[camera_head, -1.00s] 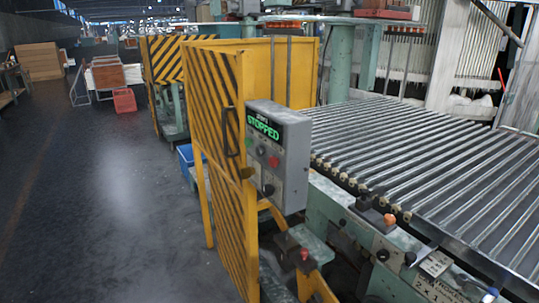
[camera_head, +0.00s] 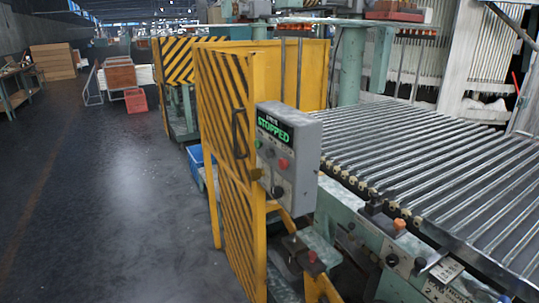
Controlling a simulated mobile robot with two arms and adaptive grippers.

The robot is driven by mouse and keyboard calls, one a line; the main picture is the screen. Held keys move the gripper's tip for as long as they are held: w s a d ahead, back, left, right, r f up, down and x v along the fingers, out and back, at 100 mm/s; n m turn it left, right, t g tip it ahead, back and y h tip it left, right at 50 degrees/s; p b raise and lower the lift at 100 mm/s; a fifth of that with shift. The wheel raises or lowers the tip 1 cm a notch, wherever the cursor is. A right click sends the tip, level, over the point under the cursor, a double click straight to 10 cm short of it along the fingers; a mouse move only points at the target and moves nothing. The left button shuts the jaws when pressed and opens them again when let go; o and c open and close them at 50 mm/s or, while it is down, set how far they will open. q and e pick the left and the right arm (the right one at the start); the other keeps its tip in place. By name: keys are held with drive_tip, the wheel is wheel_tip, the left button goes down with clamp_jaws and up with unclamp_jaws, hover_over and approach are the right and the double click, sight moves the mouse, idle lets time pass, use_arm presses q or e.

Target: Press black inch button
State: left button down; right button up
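A grey control box (camera_head: 304,170) is mounted at the edge of the yellow guard, near the middle of the head view. Its display (camera_head: 274,130) reads STOPPED in green. Below the display are a red button (camera_head: 283,163) and a dark round button (camera_head: 268,153). A black round button (camera_head: 277,192) sits lower on the same face. The labels are too small to read, so I cannot tell which button is the inch button. Neither of my grippers is in view.
The yellow striped guard (camera_head: 226,160) stands left of the box. A roller conveyor (camera_head: 430,170) fills the right side. Its front panel (camera_head: 400,250) carries an orange button and black knobs. The dark floor (camera_head: 110,220) on the left is open.

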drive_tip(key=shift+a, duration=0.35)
